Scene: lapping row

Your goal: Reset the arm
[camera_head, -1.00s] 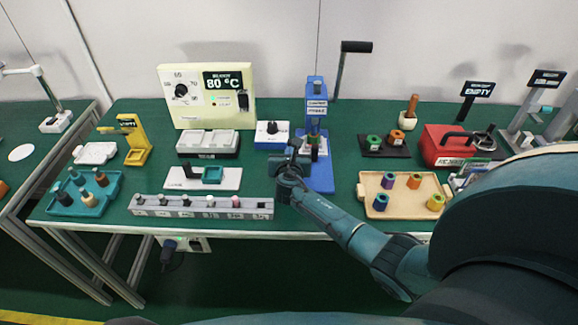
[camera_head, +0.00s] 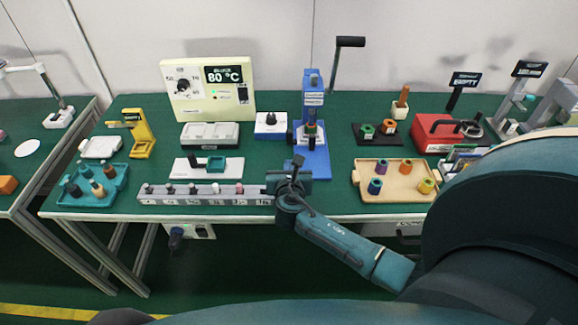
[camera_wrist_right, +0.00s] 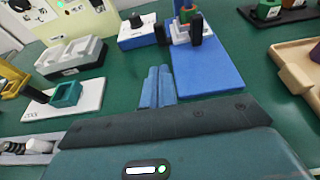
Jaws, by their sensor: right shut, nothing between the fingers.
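My right gripper (camera_head: 297,161) is over the front of the green bench, just in front of the blue base of the lever press (camera_head: 312,163). Its two blue fingers are together with nothing between them, and they also show closed in the right wrist view (camera_wrist_right: 158,86). In the wrist view the press base (camera_wrist_right: 208,77) lies just beyond and to the right of the fingers. Whether the fingers touch it cannot be told. My left gripper is not in view.
A grey rack (camera_head: 190,196) with several small pegs lies left of the gripper. A wooden tray (camera_head: 398,194) with coloured parts is to the right. The yellow heater panel (camera_head: 212,106) and a red box (camera_head: 437,130) stand farther back. Open floor lies in front.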

